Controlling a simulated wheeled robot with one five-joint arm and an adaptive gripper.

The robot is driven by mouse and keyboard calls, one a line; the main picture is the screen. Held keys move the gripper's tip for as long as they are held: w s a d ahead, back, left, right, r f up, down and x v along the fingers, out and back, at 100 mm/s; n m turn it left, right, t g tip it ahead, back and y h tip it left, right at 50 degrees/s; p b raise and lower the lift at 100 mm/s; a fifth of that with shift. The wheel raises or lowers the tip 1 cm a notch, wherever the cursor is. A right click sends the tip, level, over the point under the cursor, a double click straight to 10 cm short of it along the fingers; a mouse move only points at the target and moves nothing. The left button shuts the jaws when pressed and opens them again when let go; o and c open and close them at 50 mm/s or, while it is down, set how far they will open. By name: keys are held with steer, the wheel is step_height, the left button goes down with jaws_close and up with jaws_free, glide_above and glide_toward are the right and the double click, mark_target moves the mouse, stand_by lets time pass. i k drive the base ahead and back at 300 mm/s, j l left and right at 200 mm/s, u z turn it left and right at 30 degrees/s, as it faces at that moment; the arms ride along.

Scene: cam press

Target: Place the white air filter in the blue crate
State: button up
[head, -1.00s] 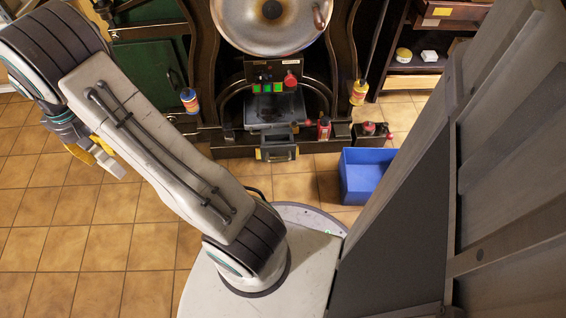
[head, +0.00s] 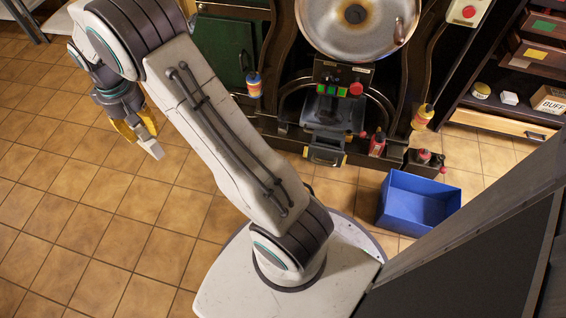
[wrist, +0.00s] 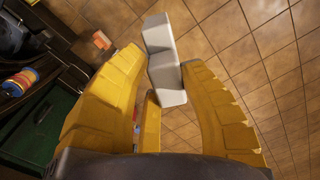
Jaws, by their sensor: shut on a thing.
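The white air filter (wrist: 163,62) is a pale block held between the yellow fingers of my gripper (wrist: 165,95) in the wrist view. In the head view the white filter (head: 152,147) sticks out below my gripper (head: 137,130), at the left, above the tiled floor. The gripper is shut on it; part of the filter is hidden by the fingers. The blue crate (head: 384,212) stands on the floor to the right of my base. Its inside looks empty. The gripper is well to the left of the crate, with my arm between them.
A dark machine (head: 330,120) with a big metal disc (head: 358,22) stands behind. A dark shelf unit (head: 500,115) with boxes is at the back right. Tiled floor at the left is clear.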

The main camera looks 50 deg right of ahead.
mark_target(419, 215)
steer(key=k+l+z, duration=0.4)
steer(key=k+l, duration=0.3)
